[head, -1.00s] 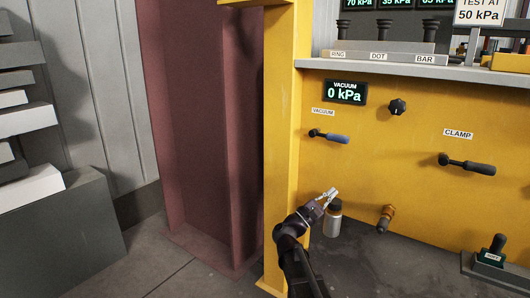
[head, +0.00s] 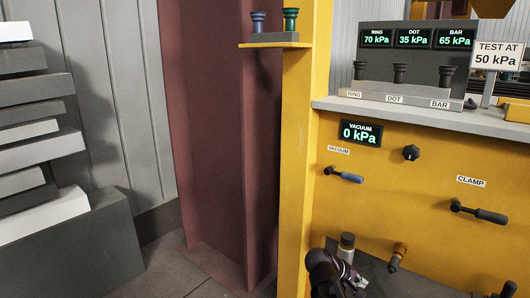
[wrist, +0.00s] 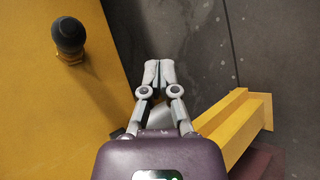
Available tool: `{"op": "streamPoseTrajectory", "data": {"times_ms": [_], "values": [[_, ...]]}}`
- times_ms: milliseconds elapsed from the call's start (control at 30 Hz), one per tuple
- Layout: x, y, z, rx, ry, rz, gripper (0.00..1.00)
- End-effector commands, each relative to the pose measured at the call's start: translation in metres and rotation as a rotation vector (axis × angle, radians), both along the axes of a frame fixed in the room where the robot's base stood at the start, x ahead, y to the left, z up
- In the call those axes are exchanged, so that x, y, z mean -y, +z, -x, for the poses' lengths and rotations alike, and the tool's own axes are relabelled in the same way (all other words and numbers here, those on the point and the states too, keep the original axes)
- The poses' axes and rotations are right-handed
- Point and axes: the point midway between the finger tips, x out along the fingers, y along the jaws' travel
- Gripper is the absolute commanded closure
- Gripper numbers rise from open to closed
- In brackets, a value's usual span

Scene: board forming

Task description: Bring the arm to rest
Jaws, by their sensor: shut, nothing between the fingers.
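My gripper (head: 358,280) is low in the head view, in front of the yellow panel (head: 400,175). Its fingers are together with nothing between them. In the wrist view my gripper (wrist: 159,72) is shut over the dark floor (wrist: 190,30).
The panel carries a vacuum lever (head: 345,176), a clamp lever (head: 478,211), a black knob (head: 411,153) and an orange-brown fitting (head: 398,256). A yellow post (head: 297,170) stands left of my arm. The vacuum display (head: 360,132) reads 0 kPa. Stacked boards (head: 40,155) lie far left.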

Motion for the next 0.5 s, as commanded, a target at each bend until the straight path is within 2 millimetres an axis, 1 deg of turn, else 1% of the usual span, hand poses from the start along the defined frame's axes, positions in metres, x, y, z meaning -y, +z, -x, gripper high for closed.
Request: {"op": "streamPoseTrajectory", "data": {"times_ms": [33, 100, 300, 500], "values": [[-0.004, 0.002, 0.008, 0.006, -0.02, -0.061, 1.0], [-0.013, -0.003, 0.016, 0.015, -0.051, -0.152, 1.0], [-0.042, -0.011, 0.037, 0.031, -0.144, -0.41, 1.0], [-0.073, -0.012, 0.055, 0.032, -0.23, -0.634, 1.0]]}}
